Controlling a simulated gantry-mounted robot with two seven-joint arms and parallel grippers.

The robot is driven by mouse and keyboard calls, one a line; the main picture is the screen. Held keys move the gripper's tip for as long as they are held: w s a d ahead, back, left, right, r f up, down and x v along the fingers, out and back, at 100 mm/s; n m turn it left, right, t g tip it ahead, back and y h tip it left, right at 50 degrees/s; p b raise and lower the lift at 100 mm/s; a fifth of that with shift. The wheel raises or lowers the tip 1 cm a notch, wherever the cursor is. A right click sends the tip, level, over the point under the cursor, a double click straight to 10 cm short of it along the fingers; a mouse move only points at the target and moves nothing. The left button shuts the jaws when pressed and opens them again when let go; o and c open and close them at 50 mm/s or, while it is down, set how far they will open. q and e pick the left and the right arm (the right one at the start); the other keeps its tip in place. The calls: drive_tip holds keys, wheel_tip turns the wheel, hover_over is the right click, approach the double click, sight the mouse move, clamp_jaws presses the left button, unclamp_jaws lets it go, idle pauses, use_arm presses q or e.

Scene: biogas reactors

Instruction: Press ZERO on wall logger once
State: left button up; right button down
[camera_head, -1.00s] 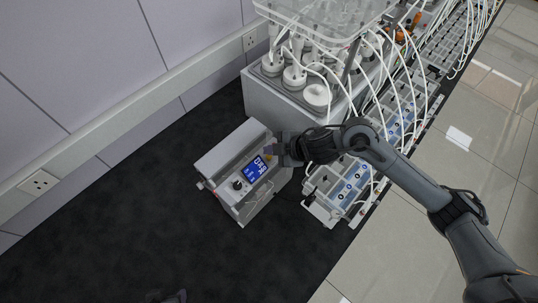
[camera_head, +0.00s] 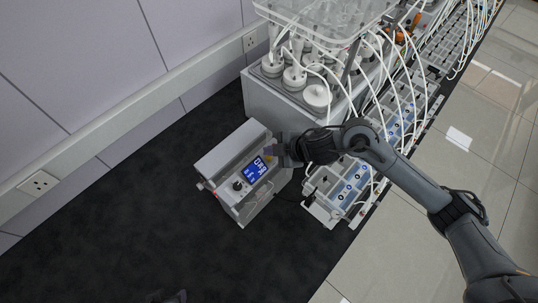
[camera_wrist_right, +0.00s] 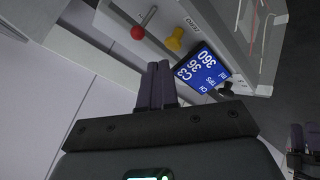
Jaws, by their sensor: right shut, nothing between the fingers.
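The wall logger (camera_head: 226,160) is a grey box on the dark bench top, with a lit blue display (camera_head: 255,169) and a black knob (camera_head: 237,185). My right gripper (camera_head: 272,151) is shut and empty, its fingertips at the right end of the logger's panel. In the right wrist view, the shut fingers (camera_wrist_right: 157,68) point towards the panel below a yellow button (camera_wrist_right: 175,40) and a red round button (camera_wrist_right: 137,32). The blue display (camera_wrist_right: 201,68) is right of them. I cannot tell whether the fingers touch anything. A dark piece at the head view's bottom edge may be my left gripper.
A large grey unit (camera_head: 268,103) with white-capped bottles and tubes stands behind the logger. Blue-and-white modules (camera_head: 349,185) with cables stand to the right. A wall with a socket rail (camera_head: 85,150) runs along the left. The bench is clear in front of the logger.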

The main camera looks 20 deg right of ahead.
drive_tip(key=shift+f, duration=0.15)
idle(0.7)
drive_tip(key=shift+f, duration=0.3)
drive_tip(key=shift+f+b, duration=0.65)
drive_tip(key=shift+f, duration=0.2)
idle(0.9)
idle(0.4)
drive_tip(key=shift+r+p, duration=1.3)
drive_tip(key=shift+p, duration=0.1)
wheel_tip(320, 180, up, 5)
drive_tip(key=p, duration=0.5)
